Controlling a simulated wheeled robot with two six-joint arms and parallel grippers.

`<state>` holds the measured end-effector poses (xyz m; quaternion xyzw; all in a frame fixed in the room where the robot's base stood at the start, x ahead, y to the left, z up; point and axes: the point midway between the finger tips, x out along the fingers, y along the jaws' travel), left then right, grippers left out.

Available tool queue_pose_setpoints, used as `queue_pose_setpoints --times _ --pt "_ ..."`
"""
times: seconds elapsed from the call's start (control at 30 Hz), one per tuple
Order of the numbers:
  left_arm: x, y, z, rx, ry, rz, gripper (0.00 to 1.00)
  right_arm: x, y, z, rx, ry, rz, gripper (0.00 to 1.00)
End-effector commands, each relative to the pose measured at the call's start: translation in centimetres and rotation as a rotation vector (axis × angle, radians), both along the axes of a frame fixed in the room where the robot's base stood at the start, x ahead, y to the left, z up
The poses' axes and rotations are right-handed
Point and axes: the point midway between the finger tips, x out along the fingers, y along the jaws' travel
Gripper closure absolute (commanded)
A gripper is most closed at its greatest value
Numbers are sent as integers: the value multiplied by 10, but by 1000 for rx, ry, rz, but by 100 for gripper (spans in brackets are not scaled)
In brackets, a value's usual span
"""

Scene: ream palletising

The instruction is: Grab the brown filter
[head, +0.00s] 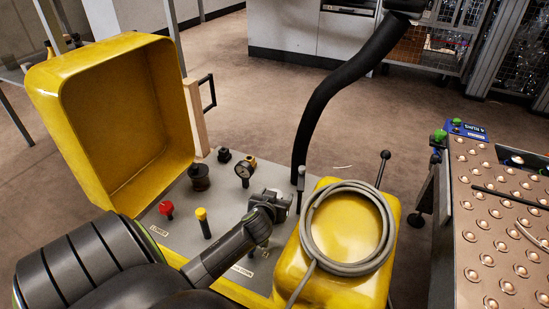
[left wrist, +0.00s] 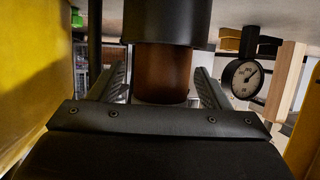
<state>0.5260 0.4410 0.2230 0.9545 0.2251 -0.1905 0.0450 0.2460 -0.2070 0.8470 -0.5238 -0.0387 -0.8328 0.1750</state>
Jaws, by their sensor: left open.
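The brown filter (left wrist: 163,72) shows in the left wrist view as a brown cylinder below a wide black cylindrical part (left wrist: 166,22). My left gripper (left wrist: 162,84) is open, with one finger on each side of the brown filter. I cannot tell whether either finger touches it. In the head view my left gripper (head: 274,205) is over the grey panel (head: 178,222), beside the yellow housing. I cannot make out the brown filter in that view. My right gripper is not in view.
A dial gauge (head: 243,170), a red knob (head: 167,209) and a yellow-topped knob (head: 203,224) stand on the panel. An open yellow lid (head: 110,115) rises at left. A coiled grey hose (head: 384,222) lies on the yellow housing (head: 345,289). A thick black hose (head: 318,105) rises behind.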

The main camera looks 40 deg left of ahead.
Motion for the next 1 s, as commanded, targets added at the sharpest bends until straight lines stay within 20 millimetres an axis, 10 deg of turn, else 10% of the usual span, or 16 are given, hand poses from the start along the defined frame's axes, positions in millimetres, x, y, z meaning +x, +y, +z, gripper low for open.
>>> queue_pose_setpoints --times 0.3,0.73,1.0 --pt "4 2 -1 0 0 0 31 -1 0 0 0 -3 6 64" --pt "4 2 -1 0 0 0 87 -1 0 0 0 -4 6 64" --pt "4 2 1 1 -2 -1 87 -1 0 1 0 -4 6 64"
